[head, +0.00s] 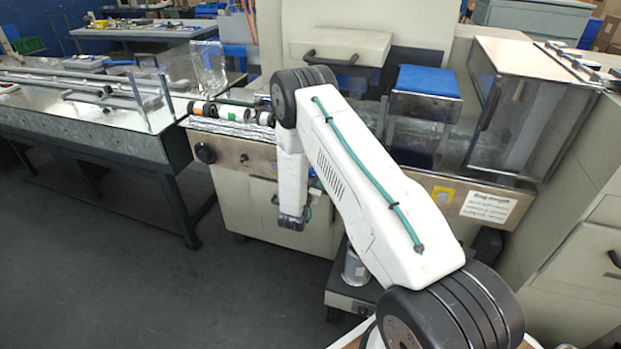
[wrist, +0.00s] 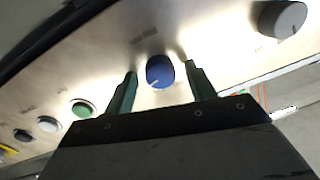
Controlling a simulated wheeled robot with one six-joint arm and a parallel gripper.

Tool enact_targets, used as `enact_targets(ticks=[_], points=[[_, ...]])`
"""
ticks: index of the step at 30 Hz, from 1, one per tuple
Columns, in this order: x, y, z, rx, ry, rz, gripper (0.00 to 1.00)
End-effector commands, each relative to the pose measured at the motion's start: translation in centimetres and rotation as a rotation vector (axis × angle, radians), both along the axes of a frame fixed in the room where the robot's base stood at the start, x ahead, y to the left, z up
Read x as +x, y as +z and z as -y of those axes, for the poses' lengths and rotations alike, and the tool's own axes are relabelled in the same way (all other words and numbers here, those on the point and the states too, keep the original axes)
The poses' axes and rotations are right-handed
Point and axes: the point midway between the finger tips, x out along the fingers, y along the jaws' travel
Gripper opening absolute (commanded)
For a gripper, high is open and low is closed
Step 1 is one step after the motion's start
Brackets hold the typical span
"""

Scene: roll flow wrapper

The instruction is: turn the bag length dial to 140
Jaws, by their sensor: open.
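A round blue dial (wrist: 160,72) sits on the metal control panel in the wrist view, with a pale pointer mark toward its lower left. A faint label is beside it, too blurred to read, so I cannot confirm that this is the bag length dial. My gripper (wrist: 160,69) is open, with one green finger on each side of the blue dial. Gaps show between the fingers and the dial, and I cannot tell how far the tips are from the panel. In the head view my arm hides the dial and the fingers.
A larger grey knob (wrist: 283,18) is right of the dial. A green button (wrist: 83,109), a white button (wrist: 48,124) and a black button (wrist: 22,135) are to the left. In the head view, a black knob (head: 205,153) is on the panel's left end and a printed notice (head: 488,204) on its right.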

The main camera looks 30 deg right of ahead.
Motion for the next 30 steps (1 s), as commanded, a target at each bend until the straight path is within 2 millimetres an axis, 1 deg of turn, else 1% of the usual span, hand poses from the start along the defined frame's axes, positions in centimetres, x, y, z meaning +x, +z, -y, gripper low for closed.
enact_targets(ticks=[1,2,3,5,17,23,30], points=[[0.00,0.00,-0.01,0.000,0.000,0.000,0.47],[0.00,0.00,-0.01,0.000,0.000,0.000,0.39],[0.00,-0.01,-0.02,0.000,0.000,0.000,0.27],[-0.01,0.00,-0.02,0.000,0.000,0.000,0.11],[0.01,0.02,-0.05,-0.030,0.001,-0.040,0.11],[0.02,0.03,-0.06,-0.102,0.001,-0.133,0.11],[0.03,0.09,-0.08,-0.236,0.002,-0.302,0.11]])
